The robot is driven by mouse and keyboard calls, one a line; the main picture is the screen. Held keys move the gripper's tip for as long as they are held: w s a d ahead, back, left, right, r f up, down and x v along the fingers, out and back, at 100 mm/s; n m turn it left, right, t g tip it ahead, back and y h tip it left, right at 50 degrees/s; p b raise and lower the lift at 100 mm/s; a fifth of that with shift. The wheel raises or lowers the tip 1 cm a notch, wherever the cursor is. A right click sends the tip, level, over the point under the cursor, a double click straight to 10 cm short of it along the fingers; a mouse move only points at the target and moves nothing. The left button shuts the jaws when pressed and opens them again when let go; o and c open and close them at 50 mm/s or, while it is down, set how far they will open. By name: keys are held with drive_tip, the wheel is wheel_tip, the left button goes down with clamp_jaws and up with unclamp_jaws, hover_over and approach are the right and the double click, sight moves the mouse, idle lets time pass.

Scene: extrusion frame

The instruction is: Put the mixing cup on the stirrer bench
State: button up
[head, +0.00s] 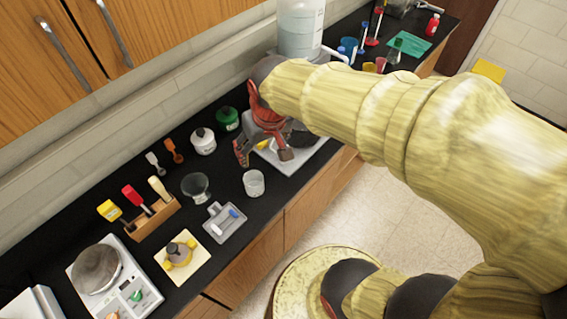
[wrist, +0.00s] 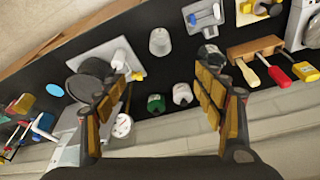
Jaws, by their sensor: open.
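A clear, whitish cup (head: 254,183), which looks like the mixing cup, stands upright on the black counter. It also shows in the wrist view (wrist: 160,41), ahead of the fingertips and between their lines. My gripper (head: 265,153) is open and empty, above the counter and behind the cup in the head view. Its two fingers are wide apart in the wrist view (wrist: 164,68). A pale slab (head: 313,155) with a dark round part lies partly hidden behind my gripper; it also shows at left in the wrist view (wrist: 132,48). I cannot tell whether this is the stirrer bench.
A dark glass bowl (head: 196,186) and a grey tray (head: 222,235) holding small pieces stand near the cup. A wooden tool rack (head: 153,218), a cream board (head: 160,263) and a scale (head: 125,293) are at lower left. White (head: 203,141) and green (head: 227,119) bottles stand behind.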

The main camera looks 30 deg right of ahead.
drive_tip(key=s+r+t, duration=0.2)
drive_tip(key=s+r, duration=0.4)
drive_tip(key=s, duration=0.4)
drive_tip(key=shift+s, duration=0.35)
